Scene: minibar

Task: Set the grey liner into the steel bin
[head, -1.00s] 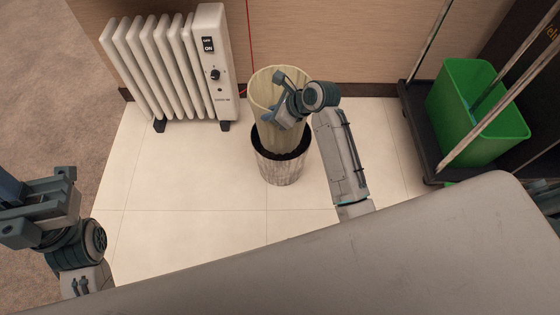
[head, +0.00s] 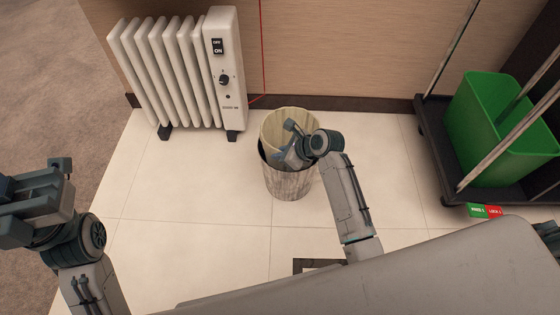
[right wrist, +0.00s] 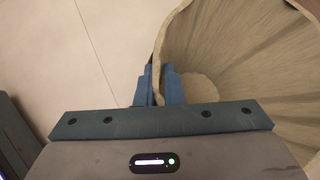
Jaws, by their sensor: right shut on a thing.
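The liner (head: 290,119) is a pale beige, open-topped tube in the head view. It stands inside the steel bin (head: 290,186), a streaked round bin on the tiles, with its upper part above the bin's dark rim. My right gripper (head: 286,151) is shut on the liner's wall and covers part of both. In the right wrist view, the blue fingertips (right wrist: 158,86) pinch the liner's rim (right wrist: 157,62), and its hollow inside (right wrist: 240,70) opens to the right. The liner's lower end is hidden in the bin. My left gripper (head: 15,210) is at the left, away from both; its jaws are unclear.
A white radiator (head: 180,75) stands against the wooden wall, behind and left of the bin. A green bucket (head: 480,140) sits on a dark cart (head: 432,150) at the right. The tiled floor (head: 190,185) left of the bin is clear.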

